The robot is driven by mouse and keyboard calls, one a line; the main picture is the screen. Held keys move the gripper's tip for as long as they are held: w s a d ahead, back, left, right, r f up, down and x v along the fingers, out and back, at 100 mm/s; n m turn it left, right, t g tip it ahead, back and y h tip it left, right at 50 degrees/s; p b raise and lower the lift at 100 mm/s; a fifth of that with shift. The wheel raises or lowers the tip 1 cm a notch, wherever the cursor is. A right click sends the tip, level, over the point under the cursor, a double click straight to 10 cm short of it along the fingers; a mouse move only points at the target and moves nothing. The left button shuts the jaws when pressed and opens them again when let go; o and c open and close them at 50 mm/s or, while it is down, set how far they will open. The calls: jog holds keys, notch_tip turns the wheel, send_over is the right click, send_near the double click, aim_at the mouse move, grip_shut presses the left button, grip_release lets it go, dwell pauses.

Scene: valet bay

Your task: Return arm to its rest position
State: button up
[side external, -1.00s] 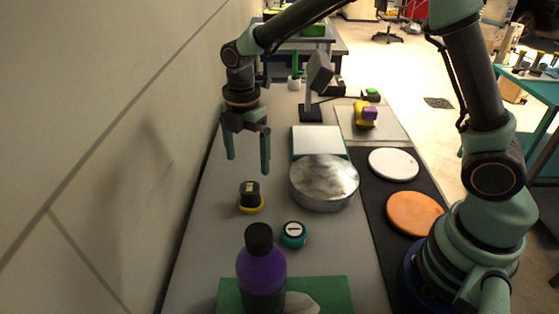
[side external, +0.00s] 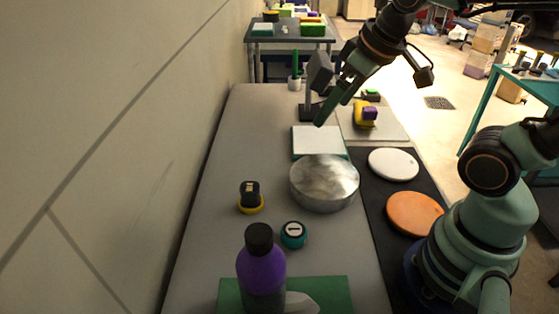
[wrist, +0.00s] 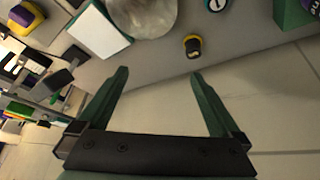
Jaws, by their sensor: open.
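My gripper (side external: 324,112) is raised above the bench, over the far side of the white pad in the side view, its fingers slanting down to the left. In the wrist view my gripper (wrist: 159,74) shows two green fingers spread wide with nothing between them. The arm reaches back toward the right, and part of it leaves the picture. The bench (side external: 225,185) lies below.
On the bench are a round metal tin (side external: 324,183), a black-and-yellow piece (side external: 250,197), a teal round item (side external: 293,234), a purple bottle (side external: 261,272), a white pad (side external: 318,142) and orange (side external: 414,214) and white (side external: 393,164) discs. A wall (side external: 90,150) borders the left.

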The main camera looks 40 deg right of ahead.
jog(key=shift+s+d+m, duration=0.25)
jog(key=shift+s+m, duration=0.3)
jog(key=shift+m, duration=0.25)
dwell(0.8)
